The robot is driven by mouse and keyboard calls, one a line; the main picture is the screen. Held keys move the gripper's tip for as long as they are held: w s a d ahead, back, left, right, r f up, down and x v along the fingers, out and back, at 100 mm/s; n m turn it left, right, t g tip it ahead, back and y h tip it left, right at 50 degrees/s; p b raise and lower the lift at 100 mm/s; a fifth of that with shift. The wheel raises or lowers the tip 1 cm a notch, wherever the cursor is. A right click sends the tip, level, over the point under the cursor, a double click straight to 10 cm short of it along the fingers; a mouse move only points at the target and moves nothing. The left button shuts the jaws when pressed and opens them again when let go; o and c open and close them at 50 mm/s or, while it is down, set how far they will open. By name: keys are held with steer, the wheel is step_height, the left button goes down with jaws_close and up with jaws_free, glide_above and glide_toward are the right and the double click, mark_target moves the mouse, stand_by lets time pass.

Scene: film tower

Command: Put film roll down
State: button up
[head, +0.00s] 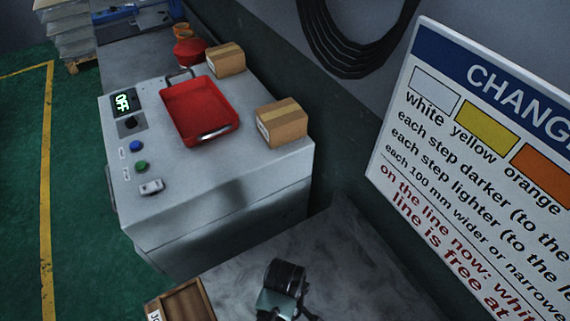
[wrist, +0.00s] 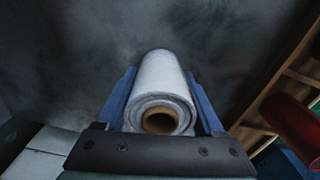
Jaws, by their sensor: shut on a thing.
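The film roll (wrist: 160,75) is white with a brown core and shows in the wrist view, its near end facing the camera. My gripper (wrist: 162,98) is shut on it, with a blue finger along each side. A dark grey, smudged surface lies beyond the roll. I cannot tell whether the roll touches it. In the head view my dark and teal wrist is low in the middle, over a grey worktop (head: 235,275); the roll and fingertips are hidden there.
A wooden crate (head: 180,303) stands at the worktop's left; a red roll (wrist: 292,130) lies by wooden slats in the wrist view. Behind is a grey machine (head: 215,200) with a red tray (head: 200,108) and two cartons (head: 282,123). A sign (head: 480,150) stands at right.

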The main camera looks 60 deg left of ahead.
steer(key=shift+f, duration=0.15)
steer(key=o, duration=1.6)
steer(key=shift+c, duration=0.2)
step_height(320, 180, up, 12)
steer(key=shift+r, duration=0.1)
